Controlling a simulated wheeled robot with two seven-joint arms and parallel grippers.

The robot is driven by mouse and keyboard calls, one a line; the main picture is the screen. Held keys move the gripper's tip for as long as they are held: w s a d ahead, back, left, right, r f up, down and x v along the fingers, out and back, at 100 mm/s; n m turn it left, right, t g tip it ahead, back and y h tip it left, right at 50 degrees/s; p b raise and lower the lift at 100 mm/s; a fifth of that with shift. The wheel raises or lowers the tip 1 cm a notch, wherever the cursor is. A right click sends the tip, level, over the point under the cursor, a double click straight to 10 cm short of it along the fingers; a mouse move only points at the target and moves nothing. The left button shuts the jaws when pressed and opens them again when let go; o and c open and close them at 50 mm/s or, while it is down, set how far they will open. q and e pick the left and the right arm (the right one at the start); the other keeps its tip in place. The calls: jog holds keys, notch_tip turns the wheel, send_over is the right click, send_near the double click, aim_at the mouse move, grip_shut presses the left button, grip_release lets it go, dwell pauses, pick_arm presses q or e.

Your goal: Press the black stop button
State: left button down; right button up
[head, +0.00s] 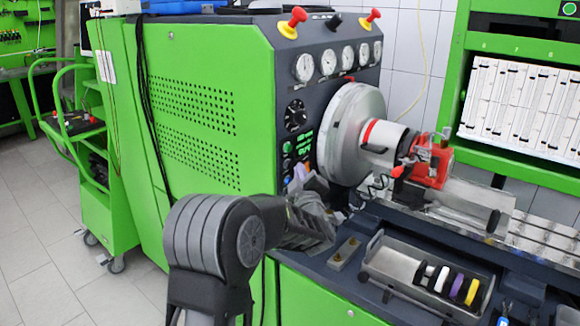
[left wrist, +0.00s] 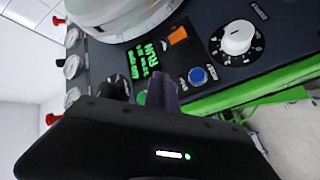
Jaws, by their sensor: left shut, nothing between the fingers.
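The black stop button seems to be the small dark round button (head: 287,164) just below the green button (head: 287,147) on the pump bench's control panel. My left gripper (head: 301,178) is shut and empty, its tips close in front of the lower panel. In the left wrist view the shut fingers (left wrist: 165,90) point at the panel beside the green button (left wrist: 142,98) and cover the spot where the stop button would be. Whether they touch it I cannot tell. My right gripper is not in view.
A blue button (left wrist: 197,74), an orange switch (left wrist: 178,35), a green display (left wrist: 140,60) and a white knob (left wrist: 238,38) crowd the panel near the fingers. A large metal disc (head: 345,135) stands right of the panel. A grey tray (head: 395,265) lies on the bench.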

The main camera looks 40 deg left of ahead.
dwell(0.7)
pick_arm(q)
jog(key=shift+a+b, duration=0.4)
jog(key=shift+a, duration=0.05)
jog(key=shift+a+b, duration=0.4)
jog(key=shift+a, duration=0.15)
dwell(0.5)
dwell(0.4)
jog(key=shift+d, duration=0.95)
jog(key=d, duration=0.5)
